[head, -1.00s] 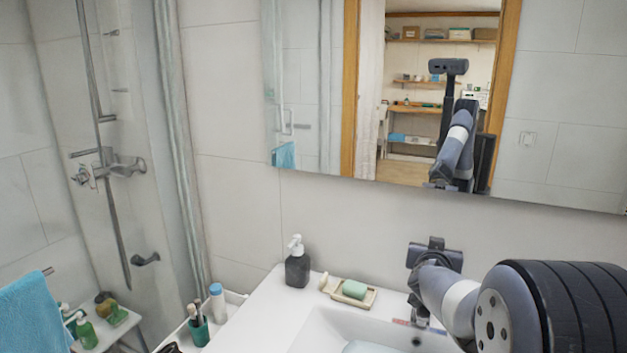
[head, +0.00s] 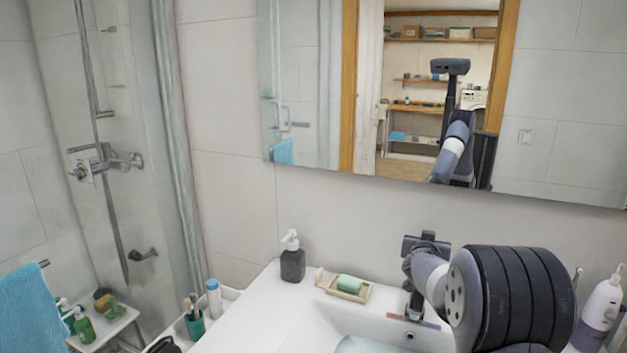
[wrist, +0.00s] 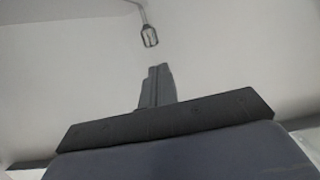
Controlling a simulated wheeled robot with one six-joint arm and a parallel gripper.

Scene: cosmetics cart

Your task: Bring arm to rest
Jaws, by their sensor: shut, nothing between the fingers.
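My arm is folded at the lower right of the head view, its dark ribbed joint (head: 512,300) close to the camera. My gripper (wrist: 157,68) shows in the wrist view with its fingers together, nothing visible between them, in front of a plain pale surface. In the head view, a dark part of my arm's far end (head: 426,244) is above the back of the washbasin (head: 300,325). I cannot make out the fingers there. My arm also shows in the mirror (head: 310,80).
On the basin's back ledge stand a dark soap dispenser (head: 292,262) and a soap dish (head: 330,290) with green soap (head: 350,283). A white bottle (head: 602,305) stands right of my arm. A cup with brushes (head: 195,324) is at the left.

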